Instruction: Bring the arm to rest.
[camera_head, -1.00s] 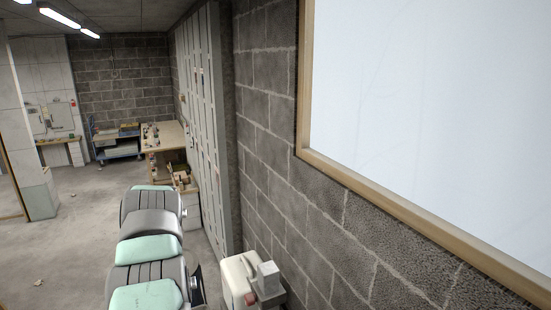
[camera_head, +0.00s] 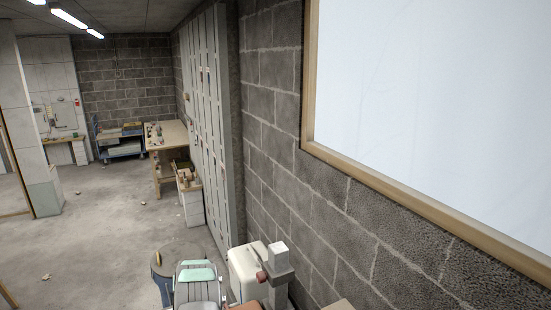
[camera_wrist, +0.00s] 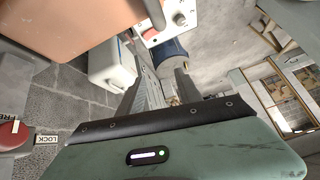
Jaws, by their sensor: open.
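My gripper (camera_wrist: 165,82) shows in the wrist view, its two grey fingers apart with nothing visible between them. The green wrist housing fills the bottom of that view. In the head view, part of my green and grey arm (camera_head: 197,282) is low at the bottom edge. My gripper is not visible there.
A white container (camera_head: 245,272) stands by the block wall, right of my arm, with a grey post (camera_head: 278,264) beside it. A wooden bench (camera_head: 168,135) and a blue cart (camera_head: 122,150) stand farther back. The floor (camera_head: 110,230) at left is mostly clear.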

